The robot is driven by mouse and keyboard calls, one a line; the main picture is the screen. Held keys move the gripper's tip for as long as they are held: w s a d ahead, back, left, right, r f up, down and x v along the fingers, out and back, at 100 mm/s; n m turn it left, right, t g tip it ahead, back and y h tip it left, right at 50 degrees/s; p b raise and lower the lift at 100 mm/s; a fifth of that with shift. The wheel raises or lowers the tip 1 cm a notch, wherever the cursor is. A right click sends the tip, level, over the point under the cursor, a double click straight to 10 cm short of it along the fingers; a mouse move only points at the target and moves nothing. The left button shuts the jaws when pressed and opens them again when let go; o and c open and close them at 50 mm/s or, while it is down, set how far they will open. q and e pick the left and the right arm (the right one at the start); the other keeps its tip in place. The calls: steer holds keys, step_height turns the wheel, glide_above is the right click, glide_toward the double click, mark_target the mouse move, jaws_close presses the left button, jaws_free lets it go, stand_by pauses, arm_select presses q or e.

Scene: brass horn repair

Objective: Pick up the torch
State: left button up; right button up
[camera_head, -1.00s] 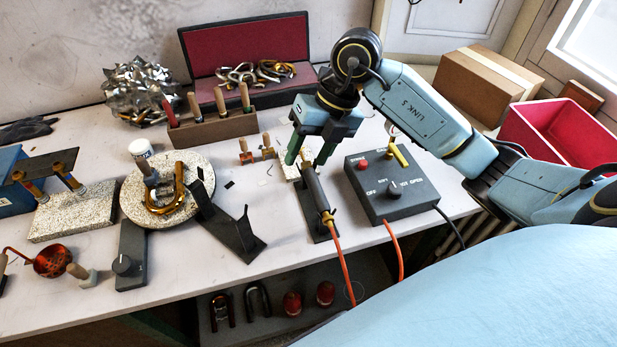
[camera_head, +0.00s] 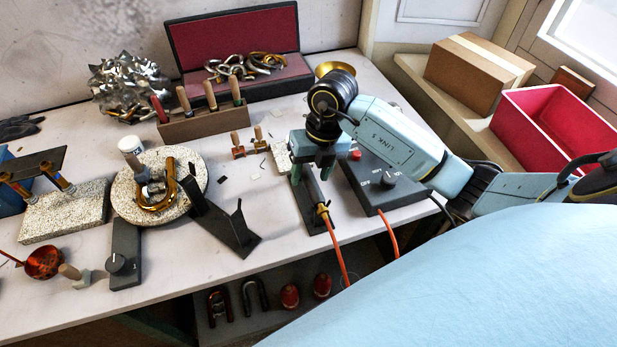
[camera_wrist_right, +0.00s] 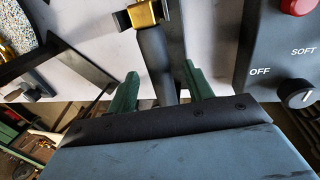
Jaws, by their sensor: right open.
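The torch (camera_head: 314,194) has a dark cylindrical handle, a brass fitting and an orange hose at its near end. It rests on a dark narrow stand (camera_head: 322,227) on the bench. My right gripper (camera_head: 311,172) points down over the torch's far part, its green fingers open. In the right wrist view the torch handle (camera_wrist_right: 158,62) runs between the two open fingers (camera_wrist_right: 163,86), with a gap visible on each side. The torch's far end is hidden under the gripper. My left gripper is out of view.
A dark control box (camera_head: 385,188) with a red button and a knob stands close right of the gripper. An angled black stand (camera_head: 230,220) is to the left. Small clamps (camera_head: 247,146) and a wooden tool rack (camera_head: 207,124) lie behind.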

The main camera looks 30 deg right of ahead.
steer(key=shift+w+a+f, duration=0.1)
steer(key=shift+a+f, duration=0.1)
steer(key=shift+f, duration=1.05)
steer(key=shift+r, duration=0.1)
steer(key=c, duration=1)
